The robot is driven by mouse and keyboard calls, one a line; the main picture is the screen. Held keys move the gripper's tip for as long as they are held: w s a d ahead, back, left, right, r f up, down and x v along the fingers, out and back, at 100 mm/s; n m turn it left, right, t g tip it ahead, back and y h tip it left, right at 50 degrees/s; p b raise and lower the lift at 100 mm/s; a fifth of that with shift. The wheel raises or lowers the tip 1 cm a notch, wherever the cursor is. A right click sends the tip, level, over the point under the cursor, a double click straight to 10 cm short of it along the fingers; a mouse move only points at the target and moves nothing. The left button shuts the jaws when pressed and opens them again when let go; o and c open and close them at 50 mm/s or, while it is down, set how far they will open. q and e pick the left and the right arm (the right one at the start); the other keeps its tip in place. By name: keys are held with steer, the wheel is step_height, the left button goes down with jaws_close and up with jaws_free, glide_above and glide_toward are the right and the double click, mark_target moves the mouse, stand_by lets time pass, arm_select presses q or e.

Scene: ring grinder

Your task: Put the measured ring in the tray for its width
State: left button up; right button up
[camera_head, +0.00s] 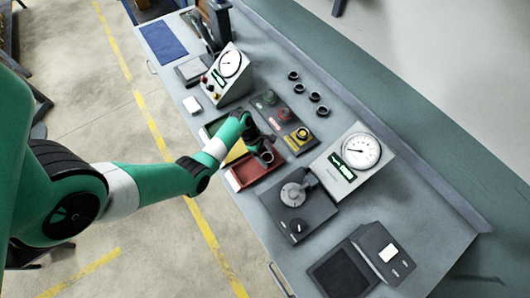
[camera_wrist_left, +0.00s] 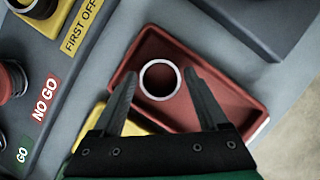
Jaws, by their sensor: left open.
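A ring with a bright silver rim (camera_wrist_left: 143,78) is at the red tray, seen end-on in the left wrist view. It also shows as a dark ring (camera_head: 267,157) at the far end of the tray in the head view. The red tray (camera_head: 250,178) lies on the bench and fills the middle of the wrist view (camera_wrist_left: 235,95). My left gripper (camera_wrist_left: 160,75) is over this tray, its fingers apart on either side of the ring with gaps visible. I cannot tell the ring's exact height above the tray floor. My right gripper is not in view.
A yellow tray (camera_head: 236,152) and a green tray (camera_head: 210,131) lie beside the red one. A panel with buttons (camera_head: 283,115) labelled GO, NO GO and FIRST OFF is close behind. Several dark rings (camera_head: 315,97) stand farther back. Dial gauges (camera_head: 360,151) flank the panel.

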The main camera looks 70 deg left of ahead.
arm_select(q)
steer(key=p+v, duration=0.3)
steer(key=v, duration=0.9)
steer(key=shift+p, duration=0.35)
steer(key=shift+r, duration=0.15)
